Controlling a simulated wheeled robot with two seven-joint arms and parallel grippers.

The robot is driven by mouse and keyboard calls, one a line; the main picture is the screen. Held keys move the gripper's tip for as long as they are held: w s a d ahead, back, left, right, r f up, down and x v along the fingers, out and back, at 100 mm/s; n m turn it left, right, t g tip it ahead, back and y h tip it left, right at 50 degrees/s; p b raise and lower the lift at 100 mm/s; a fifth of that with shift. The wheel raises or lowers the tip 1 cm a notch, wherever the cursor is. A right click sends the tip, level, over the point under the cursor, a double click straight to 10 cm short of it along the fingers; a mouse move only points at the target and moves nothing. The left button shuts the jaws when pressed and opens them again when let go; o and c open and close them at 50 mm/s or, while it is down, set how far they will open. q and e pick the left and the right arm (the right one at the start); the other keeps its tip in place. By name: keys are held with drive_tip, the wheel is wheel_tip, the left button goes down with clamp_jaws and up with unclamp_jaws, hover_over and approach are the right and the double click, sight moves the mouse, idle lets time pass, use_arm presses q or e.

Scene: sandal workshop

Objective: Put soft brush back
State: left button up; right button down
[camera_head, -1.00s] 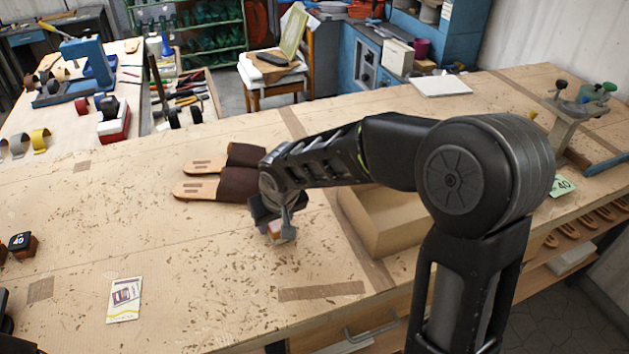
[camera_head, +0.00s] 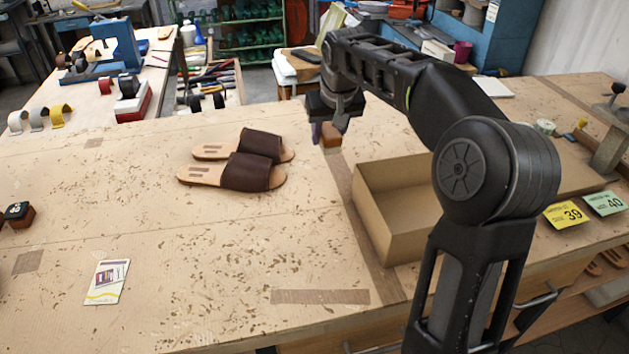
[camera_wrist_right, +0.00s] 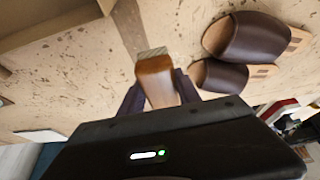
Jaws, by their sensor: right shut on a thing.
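The soft brush (camera_head: 331,136) has a brown wooden handle, and it is held in my right gripper (camera_head: 328,128). In the right wrist view the brush (camera_wrist_right: 155,75) sits between the two fingers of the right gripper (camera_wrist_right: 160,92), with its pale bristle end pointing away from the palm. The gripper is shut on it. In the head view the brush is past the far left corner of the open cardboard box, to the right of the sandals. I cannot tell whether it touches the table. My left gripper is not in view.
Two brown sandals (camera_head: 250,172) lie on the workbench (camera_head: 200,250). The open cardboard box (camera_head: 385,235) stands right of them. A card (camera_head: 107,282) lies front left, and a dark block (camera_head: 18,214) marked 40 at the left edge. Yellow (camera_head: 566,215) and green (camera_head: 604,203) number cards lie right.

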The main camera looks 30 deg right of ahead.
drive_tip(key=shift+d+r, duration=0.3)
drive_tip(key=shift+d, duration=0.1)
drive_tip(key=shift+w+r, duration=0.1)
drive_tip(key=shift+r, duration=0.15)
hover_over(328, 171)
drive_tip(key=s, duration=0.1)
drive_tip(key=shift+s+a+f, duration=0.1)
drive_tip(key=shift+f, duration=1.5)
drive_tip(key=shift+s+a+f, duration=0.1)
drive_tip(key=shift+f, duration=1.45)
drive_tip(key=shift+f, duration=1.9)
